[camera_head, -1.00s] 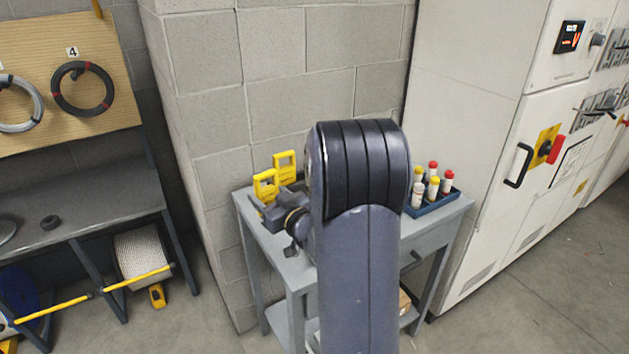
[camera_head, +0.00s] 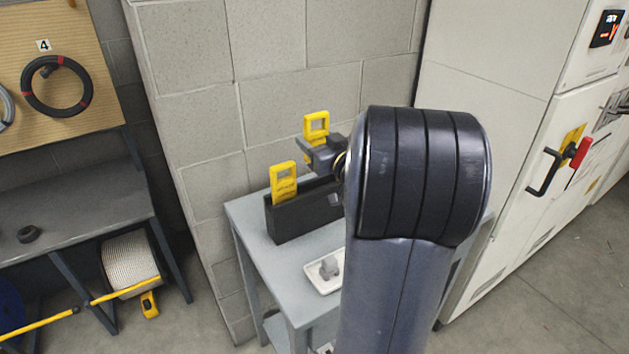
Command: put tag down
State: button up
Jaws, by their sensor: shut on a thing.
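A yellow tag (camera_head: 316,123) with a square hole in its top stands at my gripper (camera_head: 309,152). My gripper is shut on this tag and holds it upright over the rear part of a black holder (camera_head: 300,218). The tag's lower part is hidden behind the gripper. A second yellow tag (camera_head: 283,181) stands upright in the front end of the holder. The holder sits on a grey table (camera_head: 262,262) against the block wall. My arm hides the table's right side.
A white tray (camera_head: 318,285) with a small grey object (camera_head: 330,267) in it lies in front of the holder. A white cabinet (camera_head: 487,120) stands at right. A dark bench (camera_head: 70,205) with a cable reel (camera_head: 130,262) below is at left.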

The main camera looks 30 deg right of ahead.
notch_tip(320, 180, down, 10)
jog(key=shift+s+r+b, duration=0.1)
jog(key=shift+r+b, duration=0.15)
jog(key=shift+b, duration=0.3)
jog(key=shift+f, duration=0.1)
jog(key=shift+f, duration=0.15)
jog(key=o, duration=1)
jog(key=shift+r, duration=0.2)
jog(key=s, duration=1.2)
jog(key=shift+a+b, duration=0.4)
jog(key=shift+b, duration=0.05)
jog(key=shift+c, duration=0.6)
